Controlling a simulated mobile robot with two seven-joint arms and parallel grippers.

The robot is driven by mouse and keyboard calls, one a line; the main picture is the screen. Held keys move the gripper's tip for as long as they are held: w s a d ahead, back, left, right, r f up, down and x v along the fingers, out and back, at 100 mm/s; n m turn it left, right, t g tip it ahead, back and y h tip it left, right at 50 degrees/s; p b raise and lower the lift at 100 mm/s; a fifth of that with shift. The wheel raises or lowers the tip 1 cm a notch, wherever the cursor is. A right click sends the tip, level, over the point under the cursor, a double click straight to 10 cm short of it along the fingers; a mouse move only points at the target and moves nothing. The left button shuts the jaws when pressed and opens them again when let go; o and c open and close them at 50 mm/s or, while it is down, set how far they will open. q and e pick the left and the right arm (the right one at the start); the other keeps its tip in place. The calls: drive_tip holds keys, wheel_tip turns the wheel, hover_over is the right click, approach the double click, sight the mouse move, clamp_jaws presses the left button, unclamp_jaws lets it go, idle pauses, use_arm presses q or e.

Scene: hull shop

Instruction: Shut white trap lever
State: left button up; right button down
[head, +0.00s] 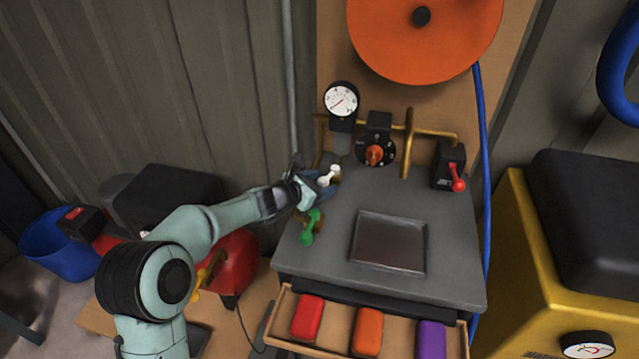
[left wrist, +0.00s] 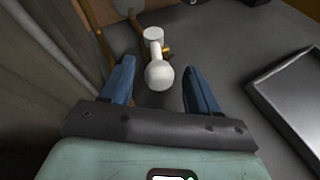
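The white trap lever (head: 328,176) stands at the left back of the grey bench top, below the round gauge. It has a white round knob, and in the left wrist view the lever (left wrist: 158,72) lies between and just beyond my fingers. My left gripper (head: 318,184) is at the lever from the left. In the left wrist view its two blue fingers (left wrist: 158,88) are spread apart, with clear gaps on both sides of the knob. Whether a finger touches the lever cannot be told. My right gripper is not in view.
A green lever (head: 310,226) stands just in front of my left gripper. A red lever (head: 457,178) is at the back right, and a black box with an orange knob (head: 375,154) is between. A metal tray (head: 389,242) lies on the bench above an open drawer (head: 283,318) holding coloured blocks.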

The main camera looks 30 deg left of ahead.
use_arm(q)
drive_tip(key=p+v, duration=0.1)
drive_tip(key=v, duration=1.2)
drive_tip(key=shift+s, duration=0.2)
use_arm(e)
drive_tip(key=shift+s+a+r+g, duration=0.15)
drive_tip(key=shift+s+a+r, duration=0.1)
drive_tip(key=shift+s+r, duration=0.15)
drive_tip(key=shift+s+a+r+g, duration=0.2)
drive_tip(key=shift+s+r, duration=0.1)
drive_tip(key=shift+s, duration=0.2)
